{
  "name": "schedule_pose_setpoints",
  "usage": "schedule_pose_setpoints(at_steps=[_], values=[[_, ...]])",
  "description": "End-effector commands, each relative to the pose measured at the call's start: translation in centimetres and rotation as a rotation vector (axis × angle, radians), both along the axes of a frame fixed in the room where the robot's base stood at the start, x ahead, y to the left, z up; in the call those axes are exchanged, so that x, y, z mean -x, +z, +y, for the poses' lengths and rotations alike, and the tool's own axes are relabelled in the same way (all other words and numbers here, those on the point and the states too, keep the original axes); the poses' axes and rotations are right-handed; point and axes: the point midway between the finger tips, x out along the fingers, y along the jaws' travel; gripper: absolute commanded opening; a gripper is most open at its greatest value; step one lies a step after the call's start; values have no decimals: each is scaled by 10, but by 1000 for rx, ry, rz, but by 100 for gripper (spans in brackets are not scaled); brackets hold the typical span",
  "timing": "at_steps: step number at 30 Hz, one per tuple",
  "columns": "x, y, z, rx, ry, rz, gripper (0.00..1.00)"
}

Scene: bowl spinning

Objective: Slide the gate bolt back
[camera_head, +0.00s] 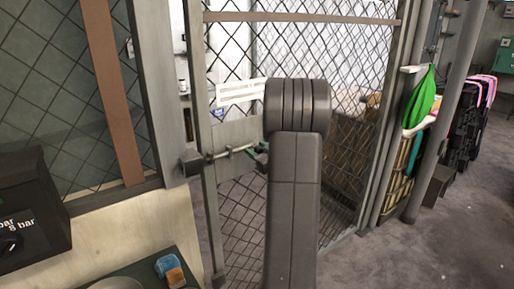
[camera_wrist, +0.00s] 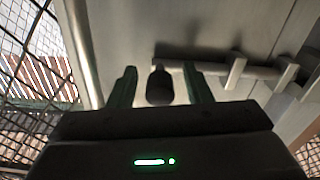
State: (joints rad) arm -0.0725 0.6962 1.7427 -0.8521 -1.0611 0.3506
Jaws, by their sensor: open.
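The gate bolt (camera_wrist: 215,70) is a pale rod running through upright brackets on the gate's grey plate in the wrist view. Its dark rounded knob (camera_wrist: 160,86) stands between the two green fingers of my gripper (camera_wrist: 160,90). The fingers are open, with a visible gap on each side of the knob. In the head view the bolt rod (camera_head: 233,150) runs across the gate frame towards a dark block (camera_head: 192,162) on the left post. My arm hides the right part of the bolt there, and only a green bit of my gripper (camera_head: 259,156) shows beside the arm.
The mesh gate (camera_head: 242,205) stands behind my arm. A pressure-dial box (camera_head: 30,215) is at the left, above a bench with a blue and orange sponge-like block (camera_head: 171,270). A green bag (camera_head: 420,98) hangs at the right. Floor at the lower right is clear.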

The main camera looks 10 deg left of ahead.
Motion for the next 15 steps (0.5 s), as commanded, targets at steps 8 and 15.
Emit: schedule_pose_setpoints(at_steps=[8, 15], values=[[-4, 0, 4, 0, -1, -2, 45], [-4, 0, 4, 0, 0, -1, 16]])
